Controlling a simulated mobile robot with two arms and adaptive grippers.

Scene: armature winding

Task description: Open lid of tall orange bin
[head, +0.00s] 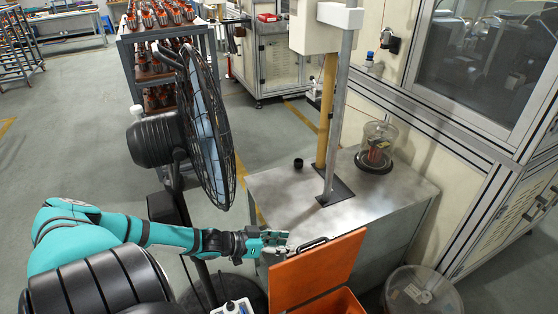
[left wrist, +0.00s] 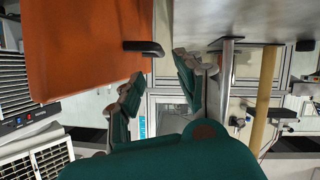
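The orange lid (head: 322,268) of the tall orange bin stands raised and tilted at the bottom of the head view, beside the metal table. Part of the orange bin body (head: 338,303) shows below it, cut off by the picture edge. A black handle (head: 312,244) is on the lid's upper edge. My left gripper (head: 282,243) is just left of the handle. In the left wrist view the gripper (left wrist: 160,68) has its fingers apart with nothing between them; the lid (left wrist: 80,50) and handle (left wrist: 144,47) are close by on the left. My right gripper is not in view.
A black fan (head: 205,130) stands close behind my left arm. The metal table (head: 275,200) holds a post, a small black cup (head: 298,163) and a glass dome (head: 378,148). A clear round bin (head: 422,292) stands right of the orange bin.

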